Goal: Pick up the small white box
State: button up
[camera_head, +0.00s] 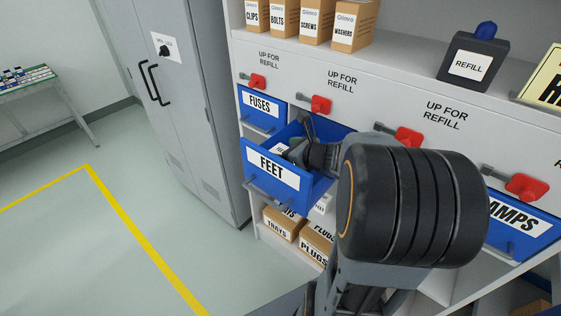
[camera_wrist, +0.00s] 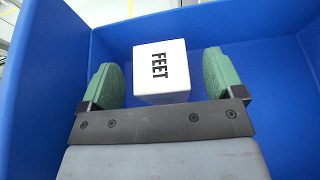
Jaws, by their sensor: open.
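The small white box (camera_wrist: 162,72) is marked FEET and lies inside the blue FEET bin. In the wrist view it sits between and slightly beyond the green finger pads of my gripper (camera_wrist: 165,82), with gaps on both sides. My gripper is open and reaches down into the bin. In the head view my gripper (camera_head: 292,150) is over the pulled-out FEET bin (camera_head: 272,172); my arm hides much of the bin, and only a small part of the box's white surface shows there.
The bin's blue walls (camera_wrist: 55,60) stand close around my gripper. A FUSES bin (camera_head: 262,108) is to the left, an AMPS-labelled bin (camera_head: 525,228) to the right. Red levers (camera_head: 320,104) line the panel above. Cartons (camera_head: 285,222) stand below. A grey cabinet (camera_head: 165,80) stands left; the floor before it is clear.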

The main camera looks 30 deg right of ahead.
jog(key=shift+x, duration=0.95)
jog(key=shift+c, duration=0.4)
jog(key=c, duration=1)
